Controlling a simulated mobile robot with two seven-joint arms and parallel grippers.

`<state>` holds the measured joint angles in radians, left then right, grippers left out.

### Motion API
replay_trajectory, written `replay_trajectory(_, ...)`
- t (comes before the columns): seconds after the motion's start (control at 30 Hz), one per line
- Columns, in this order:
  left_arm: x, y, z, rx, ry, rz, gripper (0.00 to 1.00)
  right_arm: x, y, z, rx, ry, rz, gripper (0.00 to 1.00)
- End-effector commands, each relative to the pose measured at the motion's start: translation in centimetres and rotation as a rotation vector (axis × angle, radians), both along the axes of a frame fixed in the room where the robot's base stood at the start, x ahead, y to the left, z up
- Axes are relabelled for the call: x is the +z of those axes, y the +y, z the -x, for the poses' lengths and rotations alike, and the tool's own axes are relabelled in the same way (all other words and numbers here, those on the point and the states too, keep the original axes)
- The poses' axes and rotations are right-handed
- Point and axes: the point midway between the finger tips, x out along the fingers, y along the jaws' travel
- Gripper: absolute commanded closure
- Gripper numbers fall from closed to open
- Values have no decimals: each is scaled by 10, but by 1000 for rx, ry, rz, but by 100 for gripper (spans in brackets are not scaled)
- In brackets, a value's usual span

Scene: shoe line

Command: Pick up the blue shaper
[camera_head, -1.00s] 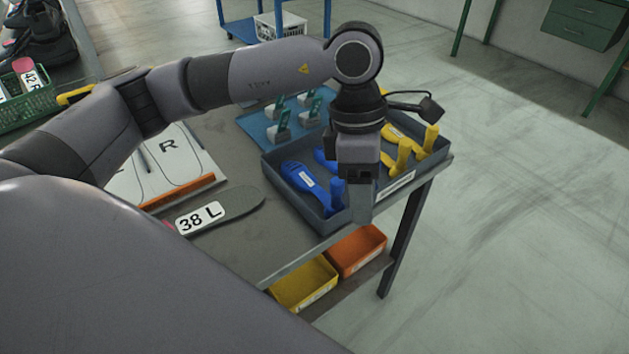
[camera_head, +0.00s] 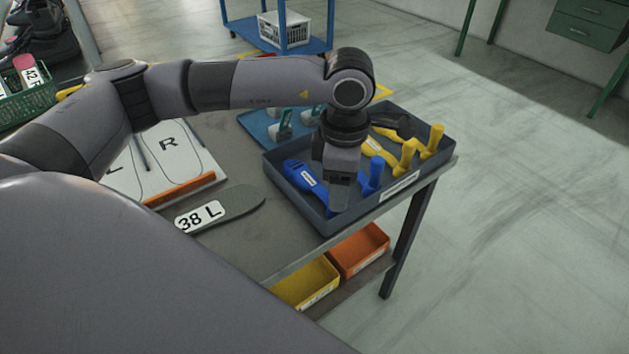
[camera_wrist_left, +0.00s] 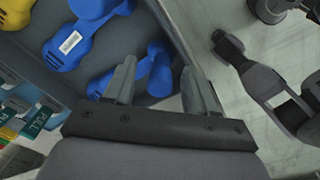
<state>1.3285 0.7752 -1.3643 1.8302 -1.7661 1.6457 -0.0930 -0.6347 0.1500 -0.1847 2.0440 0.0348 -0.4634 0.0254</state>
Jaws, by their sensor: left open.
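One blue shaper (camera_head: 303,178) lies in the left part of the grey tray (camera_head: 297,205). A second blue shaper (camera_head: 373,178) is partly hidden behind my left gripper (camera_head: 340,198). My left gripper is open and empty, pointing down over the tray's front part. In the left wrist view, my left gripper (camera_wrist_left: 160,84) has its fingers spread. A blue shaper (camera_wrist_left: 156,75) shows beyond and between them, partly covered by the left finger. Another blue shaper (camera_wrist_left: 72,42) lies farther left in that view. Whether the fingers touch a shaper cannot be told. My right gripper is not seen.
Yellow shapers (camera_head: 405,158) lie in the right part of the tray. A blue mat (camera_head: 258,127) with tagged items lies behind it. An insole marked 38 L (camera_head: 240,203) lies on the table. Orange (camera_head: 360,252) and yellow bins (camera_head: 308,284) sit below the table edge.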

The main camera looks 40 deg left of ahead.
Motion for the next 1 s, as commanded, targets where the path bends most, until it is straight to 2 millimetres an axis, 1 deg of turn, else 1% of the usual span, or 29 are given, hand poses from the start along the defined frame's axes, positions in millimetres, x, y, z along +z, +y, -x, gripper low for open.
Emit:
replay_trajectory(0.07, 0, 0, 0, 0, 0, 0, 44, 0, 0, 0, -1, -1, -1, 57)
replay_trajectory(0.1, 0, 0, 0, 0, 0, 0, 50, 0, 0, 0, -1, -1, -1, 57)
replay_trajectory(0.17, 0, 0, 0, 0, 0, 0, 70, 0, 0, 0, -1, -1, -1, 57)
replay_trajectory(0.2, 0, 0, 0, 0, 0, 0, 83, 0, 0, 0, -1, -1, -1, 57)
replay_trajectory(0.23, 0, 0, 0, 0, 0, 0, 93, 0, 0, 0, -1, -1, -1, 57)
replay_trajectory(0.27, 0, 0, 0, 0, 0, 1, 100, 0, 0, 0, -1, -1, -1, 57)
replay_trajectory(0.57, 1, 0, 0, 0, 0, 1, 100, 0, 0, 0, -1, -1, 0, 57)
replay_trajectory(0.67, 5, 0, 0, 0, -2, 1, 100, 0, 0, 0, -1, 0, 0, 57)
replay_trajectory(0.77, 13, -1, -1, 1, -2, 2, 100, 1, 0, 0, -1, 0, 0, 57)
replay_trajectory(0.87, 28, -1, -1, 0, -4, 2, 100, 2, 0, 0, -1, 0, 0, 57)
replay_trajectory(0.97, 47, -1, -1, 0, -5, 3, 100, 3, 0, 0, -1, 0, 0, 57)
replay_trajectory(1.0, 56, -1, -1, 0, -5, 2, 100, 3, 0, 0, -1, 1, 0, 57)
